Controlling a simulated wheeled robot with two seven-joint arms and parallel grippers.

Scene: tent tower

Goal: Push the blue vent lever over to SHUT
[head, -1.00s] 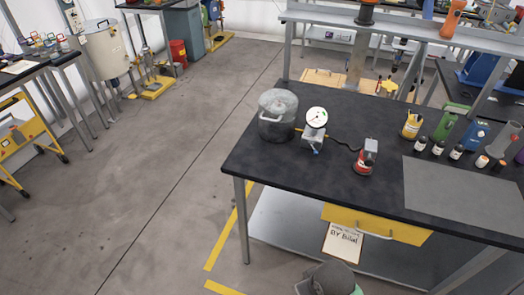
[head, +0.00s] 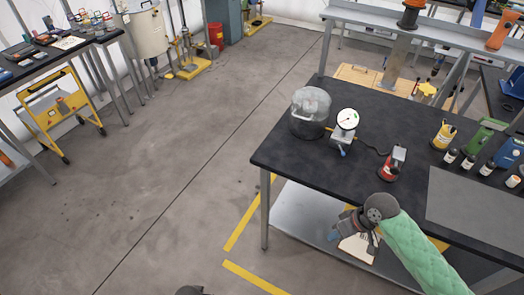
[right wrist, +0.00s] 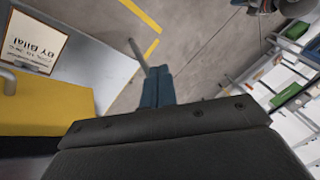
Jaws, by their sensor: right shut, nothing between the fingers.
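The small blue vent lever (head: 343,152) hangs below a round white gauge (head: 347,119) on the bench; I cannot read its position at this size. The gauge unit stands right of a dark pot with a pale, see-through-looking dome (head: 311,108). My right gripper (head: 333,236) is in front of the bench's near edge, well apart from the lever. Its blue fingers are shut and empty, and they also show in the right wrist view (right wrist: 155,85). The lever is not visible in the wrist view. I cannot make out my left gripper.
A red device (head: 391,166) joins the gauge by a black cable. Bottles and a grey mat (head: 470,205) lie further right on the black bench (head: 285,155). A yellow drawer and paper sign (right wrist: 35,38) are beneath the bench top.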

